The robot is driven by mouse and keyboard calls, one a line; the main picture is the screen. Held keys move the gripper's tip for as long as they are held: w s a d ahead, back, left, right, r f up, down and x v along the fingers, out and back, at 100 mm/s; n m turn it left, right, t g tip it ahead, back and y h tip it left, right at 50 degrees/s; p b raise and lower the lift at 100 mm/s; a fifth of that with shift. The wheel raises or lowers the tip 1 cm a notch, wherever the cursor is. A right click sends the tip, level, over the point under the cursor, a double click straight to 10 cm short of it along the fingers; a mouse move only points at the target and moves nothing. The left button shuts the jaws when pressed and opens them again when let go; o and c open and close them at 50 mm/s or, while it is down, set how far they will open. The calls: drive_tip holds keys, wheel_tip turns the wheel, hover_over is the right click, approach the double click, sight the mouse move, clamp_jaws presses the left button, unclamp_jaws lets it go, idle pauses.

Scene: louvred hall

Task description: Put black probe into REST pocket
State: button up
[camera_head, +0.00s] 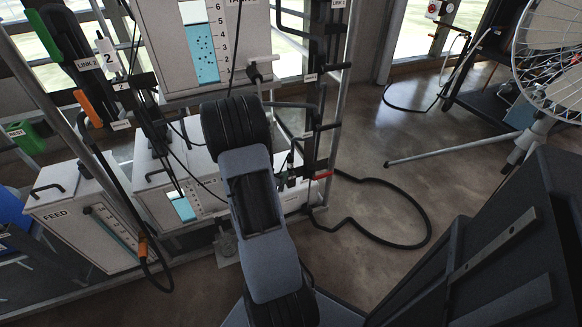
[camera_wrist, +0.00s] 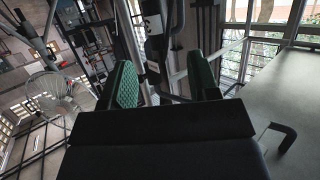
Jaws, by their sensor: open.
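A green holder (camera_head: 28,141) at the far left of the head view carries a small white tag that seems to read REST. I cannot tell which thing is the black probe. Black upright holders (camera_head: 68,45) beside a LINK 2 tag hang near the upper left. My gripper (camera_wrist: 165,85) shows in the wrist view with its two green-padded fingers apart. A black upright piece with a white tag marked 3 (camera_wrist: 153,25) appears beyond the gap between them; no held object is visible there. In the head view my arm hides the gripper.
White tanks with gauges stand at the left and centre, including one marked FEED (camera_head: 85,220). A black hose (camera_head: 415,205) loops over the floor at right of centre. A pale flat top (camera_wrist: 285,100) lies at right in the wrist view.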

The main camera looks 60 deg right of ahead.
sight(289, 165)
drive_tip(key=shift+s+b+x, duration=0.15)
drive_tip(key=shift+b+x, duration=0.4)
drive_tip(key=shift+x, duration=1.15)
drive_tip(key=shift+s+b+x, duration=0.15)
drive_tip(key=shift+b+x, duration=0.45)
drive_tip(key=shift+x, duration=1.1)
drive_tip(key=shift+s+b+x, duration=0.15)
drive_tip(key=shift+b+x, duration=0.4)
drive_tip(key=shift+x, duration=1.1)
drive_tip(key=shift+d+r, duration=0.1)
clamp_jaws()
